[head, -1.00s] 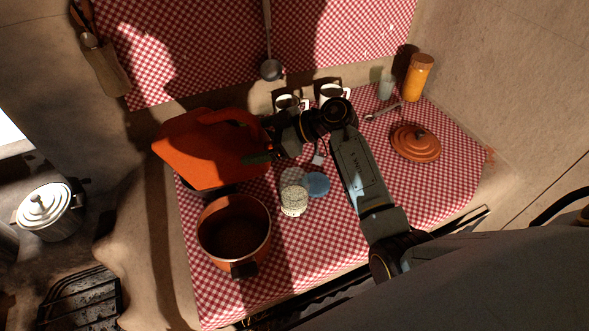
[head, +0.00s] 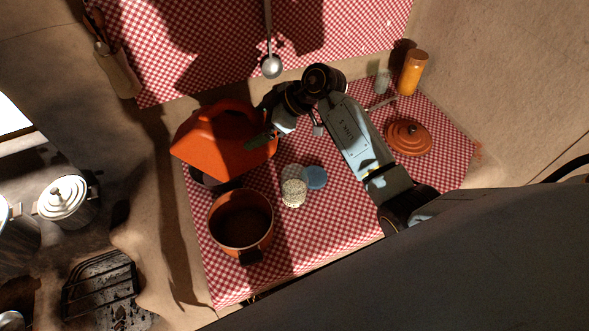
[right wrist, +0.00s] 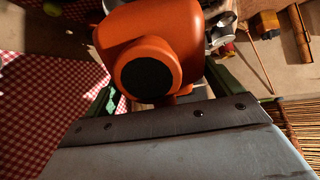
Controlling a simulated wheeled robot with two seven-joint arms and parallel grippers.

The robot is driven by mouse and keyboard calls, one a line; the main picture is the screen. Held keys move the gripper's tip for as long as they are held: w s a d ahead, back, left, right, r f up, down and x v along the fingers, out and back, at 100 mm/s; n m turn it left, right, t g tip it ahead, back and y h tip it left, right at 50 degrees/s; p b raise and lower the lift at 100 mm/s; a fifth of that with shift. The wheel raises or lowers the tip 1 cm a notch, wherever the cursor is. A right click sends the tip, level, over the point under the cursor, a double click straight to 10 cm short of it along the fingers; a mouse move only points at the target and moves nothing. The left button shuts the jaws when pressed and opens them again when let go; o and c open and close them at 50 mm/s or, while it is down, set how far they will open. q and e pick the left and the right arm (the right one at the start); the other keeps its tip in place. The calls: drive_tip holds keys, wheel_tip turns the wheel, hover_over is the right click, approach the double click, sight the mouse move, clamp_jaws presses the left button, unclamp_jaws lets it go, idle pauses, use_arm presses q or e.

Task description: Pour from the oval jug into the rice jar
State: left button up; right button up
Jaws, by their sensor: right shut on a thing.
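The oval jug (head: 222,150) is the big orange vessel at the left of the cloth, held above it with its arched handle at the upper side. My right gripper (head: 260,142) is shut on the jug's right side. In the right wrist view the jug (right wrist: 150,35) fills the space between the green fingers, and a dark round patch shows on it. The rice jar (head: 293,192) is clear glass with pale grains and stands open, right of and below the jug, apart from it. My left gripper is out of view.
An orange pot (head: 241,222) stands left of and nearer than the jar. A blue lid (head: 316,177) lies beside the jar. A dark pan (head: 208,181) is partly hidden under the jug. A terracotta lid (head: 408,137) and an orange canister (head: 413,73) are at the right.

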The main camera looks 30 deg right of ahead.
sight(255, 112)
drive_tip(key=r, duration=0.1)
drive_tip(key=r+h, duration=0.1)
drive_tip(key=r+g+h, duration=0.1)
drive_tip(key=shift+w+a+r, duration=0.15)
drive_tip(key=shift+w+r, duration=0.1)
drive_tip(key=shift+r, duration=0.1)
drive_tip(key=shift+w+a+r+g+h, duration=0.3)
drive_tip(key=shift+a+g+h, duration=0.15)
drive_tip(key=shift+h, duration=0.25)
drive_tip(key=shift+w+a+r+g+h, duration=0.1)
drive_tip(key=shift+w+a+g+h, duration=0.15)
drive_tip(key=shift+a+g+h, duration=0.35)
drive_tip(key=shift+w+a+f+g+h, duration=0.15)
drive_tip(key=shift+a+f+g+h, duration=0.1)
drive_tip(key=shift+f+h, duration=0.25)
drive_tip(key=shift+w+a+f+g+h, duration=0.1)
drive_tip(key=shift+a+f+h, duration=0.1)
drive_tip(key=shift+f+h, duration=0.25)
drive_tip(key=shift+w+a+r+g+h, duration=0.25)
drive_tip(key=shift+a+g+h, duration=0.25)
drive_tip(key=shift+h, duration=0.35)
